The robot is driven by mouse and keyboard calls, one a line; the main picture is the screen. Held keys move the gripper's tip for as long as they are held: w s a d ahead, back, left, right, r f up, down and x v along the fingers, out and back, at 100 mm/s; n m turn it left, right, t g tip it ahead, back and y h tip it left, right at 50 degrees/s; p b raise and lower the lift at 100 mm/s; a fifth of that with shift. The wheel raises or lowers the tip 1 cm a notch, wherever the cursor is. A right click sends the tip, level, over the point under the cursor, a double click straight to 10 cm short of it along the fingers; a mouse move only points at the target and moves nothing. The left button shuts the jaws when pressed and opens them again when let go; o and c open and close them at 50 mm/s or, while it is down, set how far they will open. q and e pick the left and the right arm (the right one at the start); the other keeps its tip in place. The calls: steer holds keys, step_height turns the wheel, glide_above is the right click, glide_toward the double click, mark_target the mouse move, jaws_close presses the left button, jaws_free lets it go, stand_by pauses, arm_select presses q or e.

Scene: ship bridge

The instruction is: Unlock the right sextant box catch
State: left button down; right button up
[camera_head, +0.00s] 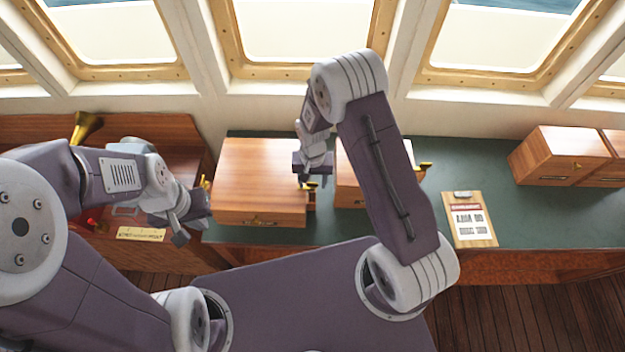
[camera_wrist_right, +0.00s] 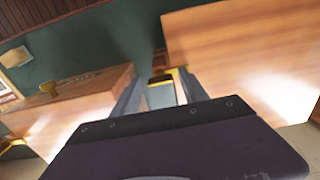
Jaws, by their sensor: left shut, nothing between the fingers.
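A larger wooden box (camera_head: 262,165) stands on the green desk, left of a second box (camera_head: 352,185) that my right arm partly covers. I cannot tell by label which is the sextant box. A brass catch (camera_head: 311,186) is on the larger box's right side. My right gripper (camera_head: 305,179) is over the gap between the boxes, pointing down at that catch. In the right wrist view my right gripper (camera_wrist_right: 160,92) is open, with the catch (camera_wrist_right: 161,78) seen between its fingers; contact cannot be told. My left gripper (camera_head: 182,228) is shut and empty, left of the larger box.
Another brass catch (camera_head: 206,183) is on the larger box's left side, and one (camera_head: 425,167) is right of the second box. A clipboard (camera_head: 468,220) and more wooden boxes (camera_head: 560,155) are at the right. A brass horn (camera_head: 85,128) is at the far left.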

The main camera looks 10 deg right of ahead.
jaws_close()
steer(key=shift+n, duration=0.3)
steer(key=n+b, duration=0.1)
steer(key=n, duration=0.2)
steer(key=shift+n, duration=0.3)
steer(key=n+b, duration=0.1)
steer(key=n, duration=0.3)
steer(key=shift+n+b, duration=0.3)
steer(key=shift+b, duration=0.05)
steer(key=n+b, duration=0.1)
steer(key=n, duration=0.3)
steer(key=shift+n, duration=0.3)
steer(key=shift+w+n, duration=0.1)
steer(key=shift+n, duration=2.1)
steer(key=shift+o, duration=1.6)
jaws_free()
steer(key=shift+b, duration=0.3)
